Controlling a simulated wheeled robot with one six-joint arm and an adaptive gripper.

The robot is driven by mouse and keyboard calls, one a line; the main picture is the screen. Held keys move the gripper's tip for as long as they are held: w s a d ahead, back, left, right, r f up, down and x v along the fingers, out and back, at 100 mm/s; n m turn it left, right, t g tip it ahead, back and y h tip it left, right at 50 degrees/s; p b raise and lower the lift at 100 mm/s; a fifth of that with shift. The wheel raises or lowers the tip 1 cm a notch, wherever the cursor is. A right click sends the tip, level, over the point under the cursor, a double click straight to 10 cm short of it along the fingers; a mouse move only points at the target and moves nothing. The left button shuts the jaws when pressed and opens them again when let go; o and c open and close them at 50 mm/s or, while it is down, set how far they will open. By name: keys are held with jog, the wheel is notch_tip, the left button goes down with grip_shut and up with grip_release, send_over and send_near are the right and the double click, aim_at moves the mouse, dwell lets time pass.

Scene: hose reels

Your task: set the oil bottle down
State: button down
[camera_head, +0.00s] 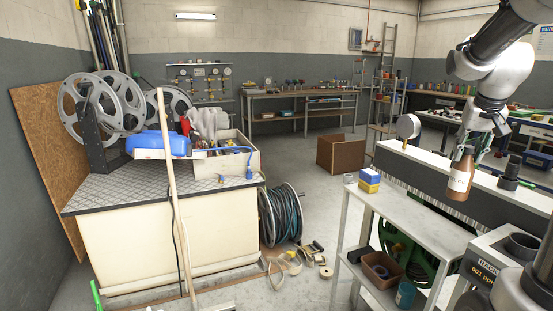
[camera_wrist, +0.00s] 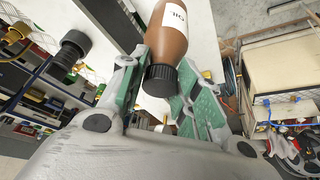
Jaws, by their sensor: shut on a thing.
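The oil bottle (camera_head: 460,177) is brown with a white label and a black cap. In the head view it hangs upright at the right, over or in front of the white-topped bench. My gripper (camera_head: 474,148) is above it, with its fingers at the bottle's neck. In the wrist view the bottle (camera_wrist: 182,35) shows its black cap towards me, and the green-padded fingers of my gripper (camera_wrist: 160,92) are closed on either side of the cap and neck. Whether the bottle's base touches a surface cannot be told.
A white shelf table (camera_head: 400,210) carries a blue and yellow block (camera_head: 369,180) and has free room on top. A black fitting (camera_head: 509,172) stands on the long bench to the right of the bottle. A round gauge (camera_head: 408,127) stands at the bench's left end.

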jog(key=w+a+f+n+y, duration=0.1)
jog(key=w+a+f+n, duration=0.1)
jog(key=a+f, duration=0.8)
jog(key=w+a+f+n+y, duration=0.1)
jog(key=w+a+f, duration=0.4)
jog(key=a+f, duration=0.5)
jog(key=a+n, duration=0.1)
jog(key=a, duration=0.2)
jog(key=shift+a+f+n, duration=0.2)
jog(key=shift+n, duration=0.2)
